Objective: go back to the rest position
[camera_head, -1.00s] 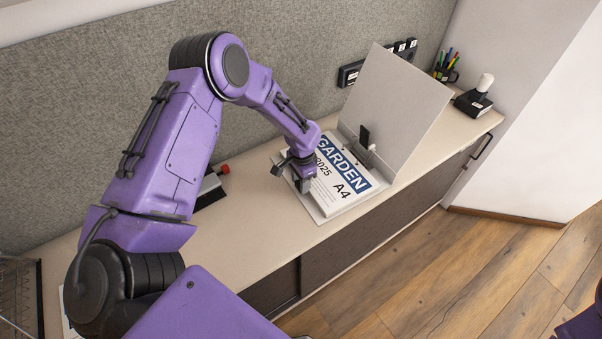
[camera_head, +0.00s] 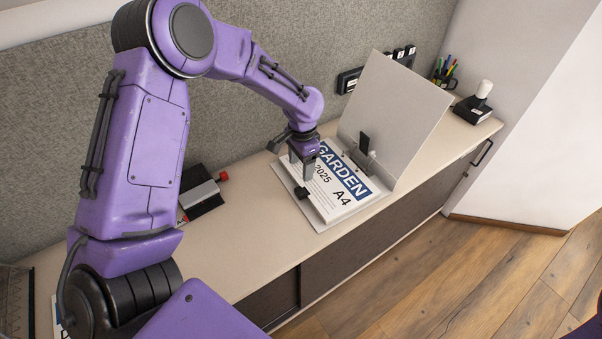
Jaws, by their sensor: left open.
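My left gripper (camera_head: 304,180) is open and points down over the left part of an open ring binder. The binder (camera_head: 398,108) has its grey cover standing up and tilted back. A sheet (camera_head: 345,193) printed "GARDEN 2025 A4" lies flat on its base, with the binder's metal mechanism beside it. One dark fingertip shows in front of the page; whether it touches the paper I cannot tell. Only a bit of my purple right arm shows at the lower right, and its gripper is out of view.
A black device with a red knob (camera_head: 203,194) sits on the counter behind my left arm. A pen holder (camera_head: 443,72) and a black stand with a white top (camera_head: 474,108) are at the far end. A grey panel (camera_head: 40,110) backs the counter. The near counter edge is clear.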

